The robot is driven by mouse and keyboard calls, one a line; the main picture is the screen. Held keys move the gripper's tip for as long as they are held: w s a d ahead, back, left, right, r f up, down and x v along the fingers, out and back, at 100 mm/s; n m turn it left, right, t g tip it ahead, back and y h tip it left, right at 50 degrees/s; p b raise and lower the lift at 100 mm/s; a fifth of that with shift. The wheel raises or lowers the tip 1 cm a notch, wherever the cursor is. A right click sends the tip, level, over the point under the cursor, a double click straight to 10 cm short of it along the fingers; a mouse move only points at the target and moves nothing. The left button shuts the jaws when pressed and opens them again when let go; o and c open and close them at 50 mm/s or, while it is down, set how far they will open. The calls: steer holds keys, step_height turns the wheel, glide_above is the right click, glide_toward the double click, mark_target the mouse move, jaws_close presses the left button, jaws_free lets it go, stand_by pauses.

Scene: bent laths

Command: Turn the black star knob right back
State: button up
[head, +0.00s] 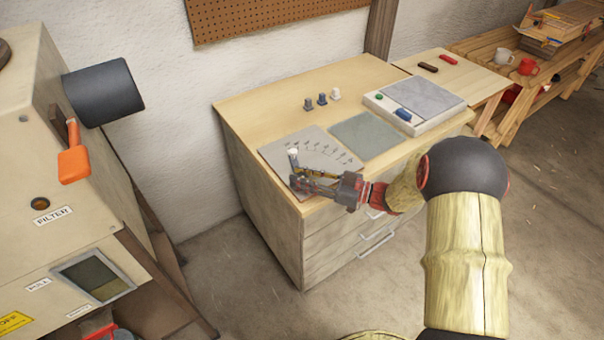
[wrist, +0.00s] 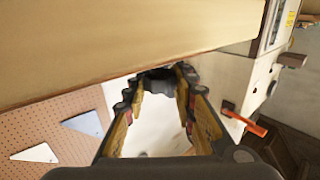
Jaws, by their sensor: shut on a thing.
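My gripper (head: 303,172) reaches in from the right over a grey plate (head: 273,153) with a fan of dark scale marks, on the near left part of the wooden cabinet top. In the wrist view my gripper (wrist: 158,82) has its two fingers closed on a dark piece, the black star knob (wrist: 158,75), between the fingertips. Only a small part of the knob shows there; its points and its angle cannot be made out. In the head view the fingers hide the knob. A small pale-topped piece (head: 293,152) stands by the fingertips.
A flat grey-green panel (head: 366,136) and a pale box with a blue piece (head: 416,102) lie to the right. A beige machine (head: 70,180) with an orange lever (head: 73,160) stands at left. Open floor lies between.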

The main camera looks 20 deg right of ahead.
steer(key=shift+w+r+n+g+y+p, duration=0.15)
steer(key=shift+n+g+y+p, duration=0.25)
steer(key=shift+n+g+y, duration=0.5)
steer(key=shift+g, duration=0.5)
steer(key=o, duration=1.1)
steer(key=shift+o, duration=0.2)
steer(key=v, duration=1.2)
